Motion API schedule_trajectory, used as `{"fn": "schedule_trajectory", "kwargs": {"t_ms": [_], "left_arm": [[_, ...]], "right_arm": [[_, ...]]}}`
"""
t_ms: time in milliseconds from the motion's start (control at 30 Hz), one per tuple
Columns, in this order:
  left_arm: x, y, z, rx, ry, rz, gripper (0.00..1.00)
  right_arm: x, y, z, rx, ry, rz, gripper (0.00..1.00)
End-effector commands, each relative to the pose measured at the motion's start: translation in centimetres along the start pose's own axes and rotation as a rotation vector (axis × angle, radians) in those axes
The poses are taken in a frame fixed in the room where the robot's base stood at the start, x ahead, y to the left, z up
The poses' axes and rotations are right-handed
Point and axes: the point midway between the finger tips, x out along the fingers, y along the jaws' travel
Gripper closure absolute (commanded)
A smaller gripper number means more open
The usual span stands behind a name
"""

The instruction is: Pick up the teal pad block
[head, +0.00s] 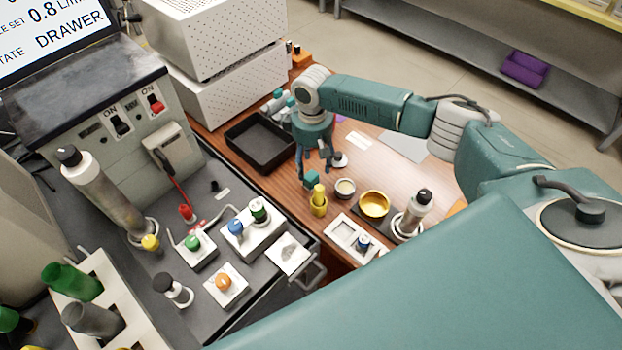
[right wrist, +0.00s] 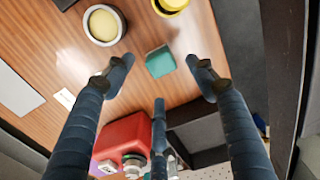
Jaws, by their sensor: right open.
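The teal pad block (head: 312,180) is a small block on the wooden table, near the edge of the dark bench. My right gripper (head: 316,168) points down just above and behind it, and its fingers partly overlap the block's surroundings in the head view. In the right wrist view, the teal pad block (right wrist: 160,61) lies between the spread fingers of the open right gripper (right wrist: 158,76). It appears apart from the fingertips there, and nothing is held. My left gripper is not in view.
A black tray (head: 262,143) stands left of the gripper. A yellow holder (head: 318,203), a cream-filled cup (head: 345,187) and a gold bowl (head: 373,204) stand close to the block. A red object (right wrist: 124,140) shows in the wrist view.

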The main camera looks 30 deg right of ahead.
Motion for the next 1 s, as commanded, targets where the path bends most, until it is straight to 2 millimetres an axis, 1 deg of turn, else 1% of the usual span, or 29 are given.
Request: {"fn": "schedule_trajectory", "kwargs": {"t_ms": [167,300,433,533,733,767,800,867,900,967,1000], "left_arm": [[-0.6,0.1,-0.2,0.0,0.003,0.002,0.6],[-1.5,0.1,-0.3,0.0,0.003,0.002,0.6],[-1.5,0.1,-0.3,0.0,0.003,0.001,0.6],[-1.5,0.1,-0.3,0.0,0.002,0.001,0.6],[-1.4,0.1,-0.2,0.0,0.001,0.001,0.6],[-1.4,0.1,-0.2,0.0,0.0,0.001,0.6],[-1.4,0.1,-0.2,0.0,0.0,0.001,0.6],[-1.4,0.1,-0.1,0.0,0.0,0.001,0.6],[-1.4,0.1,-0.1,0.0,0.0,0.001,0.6],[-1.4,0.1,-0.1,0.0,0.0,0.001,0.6],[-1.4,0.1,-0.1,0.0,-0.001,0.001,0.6]], "right_arm": [[1.2,0.0,0.0,0.001,-0.001,0.0,0.44],[3.4,0.0,-0.1,0.001,-0.003,0.001,0.44],[5.2,0.0,-0.2,0.001,-0.001,0.0,0.44],[5.7,0.0,-0.2,0.001,0.0,0.0,0.44],[5.8,0.0,-0.2,0.001,0.001,0.0,0.44],[5.8,0.0,-0.2,0.001,0.001,0.0,0.48],[5.8,0.0,-0.2,0.001,0.001,0.0,0.56],[5.8,0.0,-0.2,0.001,0.0,0.0,0.68],[5.8,0.0,-0.2,0.001,0.0,0.0,0.76],[5.7,0.0,-0.2,0.001,0.0,0.0,0.88],[5.7,0.1,-0.2,0.001,0.0,0.0,0.96]]}}
